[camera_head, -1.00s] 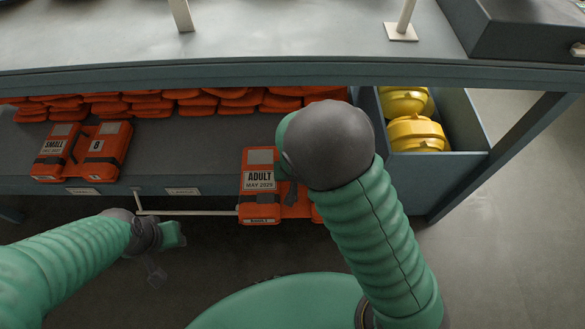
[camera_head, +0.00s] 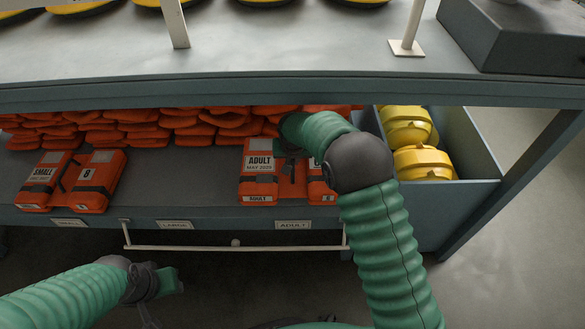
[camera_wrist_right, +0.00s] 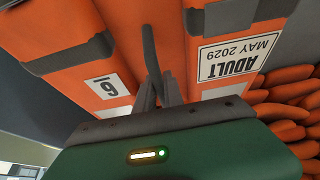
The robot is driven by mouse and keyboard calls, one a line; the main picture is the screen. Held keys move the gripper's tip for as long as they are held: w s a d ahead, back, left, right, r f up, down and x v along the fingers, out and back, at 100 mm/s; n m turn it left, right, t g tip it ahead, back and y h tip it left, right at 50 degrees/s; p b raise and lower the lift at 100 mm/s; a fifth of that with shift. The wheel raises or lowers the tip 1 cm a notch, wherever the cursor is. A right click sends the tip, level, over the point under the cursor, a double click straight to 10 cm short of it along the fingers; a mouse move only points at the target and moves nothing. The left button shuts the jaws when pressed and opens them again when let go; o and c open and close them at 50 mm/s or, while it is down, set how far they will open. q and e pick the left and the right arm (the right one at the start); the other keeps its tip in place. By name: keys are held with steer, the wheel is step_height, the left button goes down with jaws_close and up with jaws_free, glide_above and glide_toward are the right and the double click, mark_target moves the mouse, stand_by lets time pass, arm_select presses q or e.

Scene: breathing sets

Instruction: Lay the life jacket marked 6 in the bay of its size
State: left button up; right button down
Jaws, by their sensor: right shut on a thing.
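The orange life jacket marked 6 (camera_head: 257,187) has an ADULT, MAY 2029 label and lies level at the front of the shelf, above the ADULT bay label (camera_head: 293,225). I cannot tell whether it touches the shelf. My right gripper (camera_head: 290,168) is shut on its middle strap, and my forearm hides part of its right half. In the right wrist view the gripper (camera_wrist_right: 158,88) grips between the panel with the 6 (camera_wrist_right: 107,86) and the ADULT panel. My left gripper (camera_head: 168,281) hangs low at the left, away from the shelf; its jaws are unclear.
A SMALL jacket marked 8 (camera_head: 92,182) lies in the left bay. The LARGE bay (camera_head: 178,195) between is bare in front. Folded orange jackets (camera_head: 150,128) are stacked behind. A bin (camera_head: 470,190) of yellow gear stands right. The tabletop (camera_head: 290,55) overhangs the shelf.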

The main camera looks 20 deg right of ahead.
step_height(320, 180, down, 3)
steer(key=shift+f+b, duration=0.1)
steer(key=shift+b, duration=0.65)
steer(key=shift+r, duration=0.2)
steer(key=shift+f, duration=0.6)
steer(key=c, duration=1.5)
jaws_free()
steer(key=shift+o, duration=0.2)
steer(key=p+v, duration=0.1)
steer(key=v, duration=0.1)
steer(key=p+v, duration=0.1)
steer(key=v, duration=0.1)
steer(key=p+v, duration=0.1)
steer(key=v, duration=0.1)
steer(key=shift+w+r, duration=0.2)
steer(key=shift+w, duration=0.05)
steer(key=s+a+p, duration=0.3)
steer(key=s, duration=0.8)
steer(key=s+d+r+n, duration=0.1)
steer(key=s+d+r, duration=0.1)
steer(key=s, duration=0.7)
steer(key=s+d+r+n+g+y, duration=0.1)
steer(key=s+d+r+n, duration=0.1)
steer(key=s, duration=0.8)
steer(key=shift+r+g, duration=0.3)
steer(key=shift+r, duration=0.6)
